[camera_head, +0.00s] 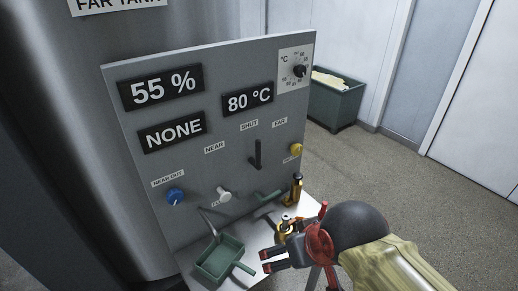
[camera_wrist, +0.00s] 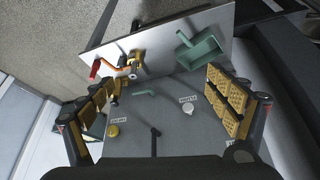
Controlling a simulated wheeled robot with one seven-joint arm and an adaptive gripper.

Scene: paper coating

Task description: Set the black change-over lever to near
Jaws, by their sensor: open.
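The black change-over lever (camera_head: 256,155) is on the grey panel (camera_head: 215,170), under the SHUT label (camera_head: 249,125) and between the NEAR label (camera_head: 214,147) and the FAR label (camera_head: 280,122). It stands roughly upright in the head view. In the wrist view, which looks at the panel upside down, the lever (camera_wrist: 154,140) shows low between my fingers. My gripper (camera_head: 275,258) is at the lower right in the head view, below the lever and apart from it. In the wrist view my gripper (camera_wrist: 162,108) is open, its fingers wide apart with nothing held.
A blue knob (camera_head: 175,196), a white knob (camera_head: 223,194) and a yellow knob (camera_head: 296,149) are on the panel. A green scoop (camera_head: 220,260) and brass fittings (camera_head: 297,188) are on the white shelf (camera_head: 308,206) below. A green bin (camera_head: 335,102) stands behind right.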

